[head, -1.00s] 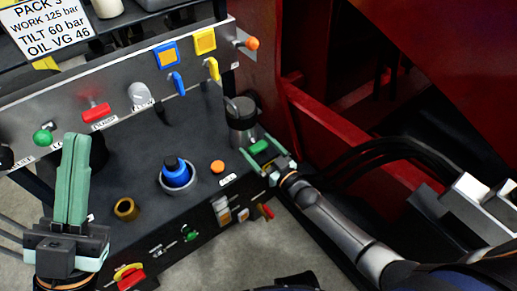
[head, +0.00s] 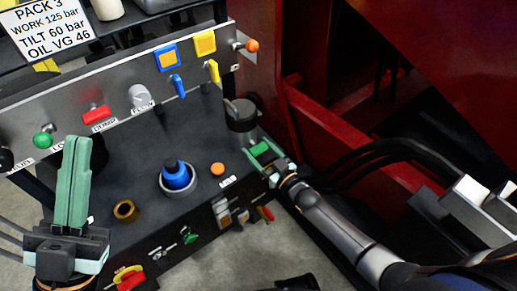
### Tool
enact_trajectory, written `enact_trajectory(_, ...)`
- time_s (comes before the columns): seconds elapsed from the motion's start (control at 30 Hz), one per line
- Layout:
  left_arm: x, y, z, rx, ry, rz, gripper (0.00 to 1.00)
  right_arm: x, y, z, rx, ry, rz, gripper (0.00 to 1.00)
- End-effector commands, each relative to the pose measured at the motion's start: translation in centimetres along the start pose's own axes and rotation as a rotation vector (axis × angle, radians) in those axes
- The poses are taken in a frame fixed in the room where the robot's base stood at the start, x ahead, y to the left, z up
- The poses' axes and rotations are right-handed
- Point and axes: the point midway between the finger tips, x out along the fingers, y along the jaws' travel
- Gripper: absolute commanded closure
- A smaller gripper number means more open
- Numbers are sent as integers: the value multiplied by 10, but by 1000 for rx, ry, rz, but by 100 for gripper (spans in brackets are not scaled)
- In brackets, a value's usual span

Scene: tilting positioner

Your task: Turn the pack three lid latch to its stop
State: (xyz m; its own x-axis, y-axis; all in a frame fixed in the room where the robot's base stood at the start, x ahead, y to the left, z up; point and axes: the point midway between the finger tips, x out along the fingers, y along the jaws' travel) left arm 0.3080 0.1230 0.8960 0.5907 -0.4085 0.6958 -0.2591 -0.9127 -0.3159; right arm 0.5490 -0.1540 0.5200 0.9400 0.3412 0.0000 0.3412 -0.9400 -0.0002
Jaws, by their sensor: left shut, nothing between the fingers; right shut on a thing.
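A dark round pot with a lid (head: 241,114) stands at the right end of the grey bench. My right gripper (head: 262,151), with green fingers, is beside the pot's lower front right side. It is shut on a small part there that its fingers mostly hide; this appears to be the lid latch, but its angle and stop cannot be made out. My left gripper (head: 75,180) is shut and empty, its green fingers pointing up in front of the bench's left part. The PACK 3 sign (head: 45,25) is at the upper left.
The panel carries a green knob (head: 42,140), a red handle (head: 96,114), a grey dial (head: 139,96) and yellow and blue switches. A blue knob (head: 175,175) and orange button (head: 217,169) stand on the bench. A red frame (head: 345,130) and dark hoses lie right.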

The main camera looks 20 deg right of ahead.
Motion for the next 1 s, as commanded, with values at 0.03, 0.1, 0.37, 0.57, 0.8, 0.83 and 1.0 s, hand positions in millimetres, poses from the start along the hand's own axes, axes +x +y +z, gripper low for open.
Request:
enact_trajectory(0.03, 0, 0, 0, 0, 0, 0, 100, 0, 0, 0, -1, 0, 0, 81)
enact_trajectory(0.1, 0, 0, 0, 1, 0, 0, 100, 0, 0, 0, -5, 0, 0, 81)
enact_trajectory(0.37, 1, -1, -1, 3, 1, 1, 100, 0, 0, 0, -77, 0, 0, 81)
enact_trajectory(0.57, 2, -1, -2, 6, 2, 1, 100, 0, 0, 0, -218, -1, 0, 81)
enact_trajectory(0.8, 3, -2, -3, 11, 3, 2, 100, -1, 0, 1, -441, -1, 0, 81)
enact_trajectory(0.83, 3, -2, -3, 11, 3, 2, 100, -1, 0, 1, -470, -1, 0, 81)
enact_trajectory(1.0, 3, -2, -3, 12, 3, 2, 100, -1, 0, 1, -632, -1, 0, 81)
